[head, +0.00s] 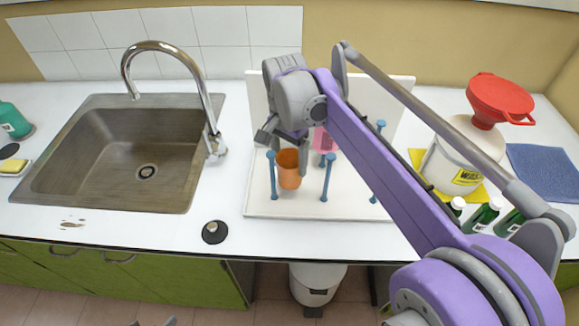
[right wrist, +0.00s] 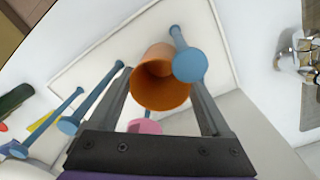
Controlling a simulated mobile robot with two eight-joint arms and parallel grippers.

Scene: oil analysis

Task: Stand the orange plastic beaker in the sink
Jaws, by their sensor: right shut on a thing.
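The orange beaker (head: 289,174) is at the front left of the white peg rack, upright among blue pegs. My right gripper (head: 286,147) reaches down to it from above and is shut on it. In the right wrist view the beaker (right wrist: 160,92) sits between the two fingers, its open mouth facing the camera; a blue peg (right wrist: 189,65) stands close by the right finger. I cannot tell whether its base touches the rack tray. The steel sink (head: 95,160) at the left is empty, with a drain in its floor. Grey tips at the bottom edge may be my left gripper (head: 153,323).
A curved faucet (head: 165,47) arches over the sink's back right. The white rack tray (head: 330,208) also holds a pink vessel (head: 323,140). A black round item (head: 214,232) lies on the counter between sink and rack. A red funnel (head: 500,97) tops a white bucket at right.

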